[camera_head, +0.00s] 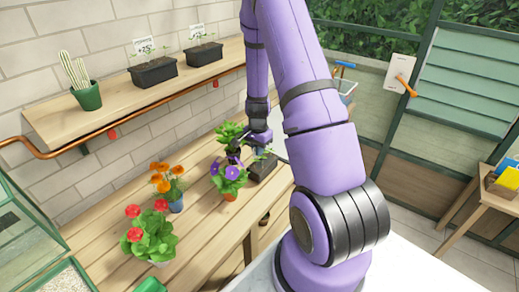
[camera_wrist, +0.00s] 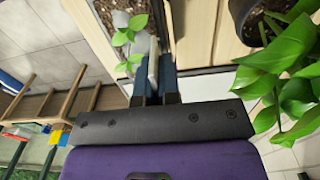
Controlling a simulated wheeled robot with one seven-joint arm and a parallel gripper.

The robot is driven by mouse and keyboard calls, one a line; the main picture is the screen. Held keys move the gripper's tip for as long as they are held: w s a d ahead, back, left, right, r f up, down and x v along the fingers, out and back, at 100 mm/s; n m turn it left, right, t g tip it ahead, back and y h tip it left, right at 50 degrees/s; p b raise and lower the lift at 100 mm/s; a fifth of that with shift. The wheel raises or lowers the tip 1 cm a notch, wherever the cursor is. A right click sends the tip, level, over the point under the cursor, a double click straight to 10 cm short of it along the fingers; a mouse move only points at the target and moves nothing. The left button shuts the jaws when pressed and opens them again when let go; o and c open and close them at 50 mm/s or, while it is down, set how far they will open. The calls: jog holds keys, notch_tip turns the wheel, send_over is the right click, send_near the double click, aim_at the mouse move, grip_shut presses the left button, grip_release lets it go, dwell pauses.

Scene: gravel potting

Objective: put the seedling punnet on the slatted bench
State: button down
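The seedling punnet (camera_head: 262,168) is a small black tray of soil with green seedlings, at the right part of the slatted bench (camera_head: 205,250). In the wrist view the punnet (camera_wrist: 117,8) shows upright at the top, with wood on both sides of it. My gripper (camera_head: 250,145) is at the punnet, partly hidden by my arm. In the wrist view my gripper (camera_wrist: 156,80) has its fingers close together on either side of the punnet's wall, and looks shut on it. I cannot tell whether the punnet's base touches the bench.
Potted purple flowers (camera_head: 229,180) and a leafy green plant (camera_head: 230,135) stand close left of the punnet. Orange (camera_head: 170,187) and red flowers (camera_head: 150,238) stand farther left. A wall shelf (camera_head: 110,110) holds a cactus (camera_head: 82,85) and two labelled black trays (camera_head: 153,72). Bare slats lie in front.

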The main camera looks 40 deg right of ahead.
jog(key=shift+f, duration=0.55)
jog(key=shift+f, duration=0.1)
jog(key=c, duration=1.3)
grip_release()
